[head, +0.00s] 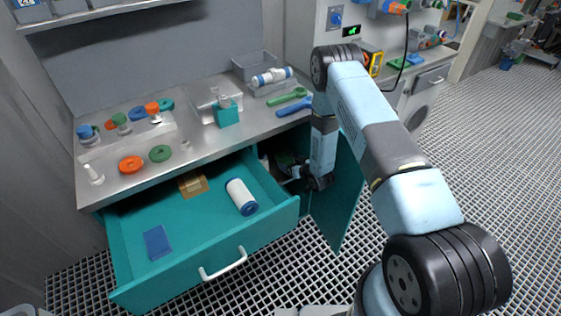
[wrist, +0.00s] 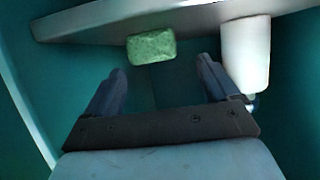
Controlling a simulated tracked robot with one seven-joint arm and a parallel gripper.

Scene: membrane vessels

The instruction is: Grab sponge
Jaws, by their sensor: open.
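The green sponge (wrist: 151,47) shows in the wrist view as a speckled block with rounded edges, by a pale grey ledge or panel edge (wrist: 90,20). My gripper (wrist: 162,70) is open, with one finger on each side and empty space between. The sponge is beyond the fingertips, roughly in line with the gap and slightly left of its middle; they look apart. In the head view my gripper (head: 296,172) reaches into the teal cabinet beside the open drawer. The sponge cannot be made out clearly there in the shadow.
A white container (wrist: 246,52) stands close to the right finger. The open teal cabinet door (head: 338,205) is right of my forearm. The open drawer (head: 190,228), left, holds a white cylinder (head: 241,196), a brown box (head: 193,185) and a blue pad (head: 157,242).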

